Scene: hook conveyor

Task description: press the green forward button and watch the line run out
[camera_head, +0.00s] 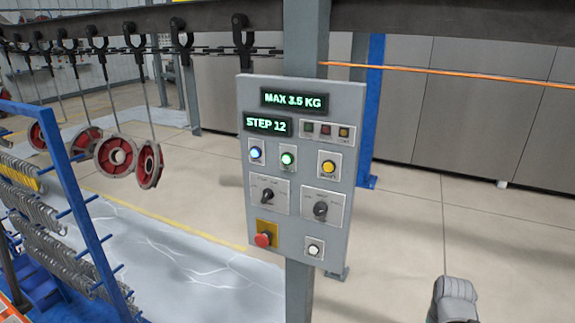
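The grey control panel (300,215) stands upright on a post in the middle of the view. Its green button (288,159) is lit, between a lit blue button (256,152) on the left and a yellow button (328,167) on the right. Displays above read "MAX 3.5 KG" (294,101) and "STEP 12" (267,124). Behind to the left, the line's black hooks (134,35) hang from an overhead rail, with red wheel-like parts (115,155) hanging from several. A grey rounded piece at the bottom right looks like my arm, apart from the panel. My gripper is not visible.
Lower on the panel are two black selector knobs, a red emergency button (264,239) and a white button (314,248). A blue rack (75,190) with metal hooks stands at the left. Open floor (425,220) lies right of the panel.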

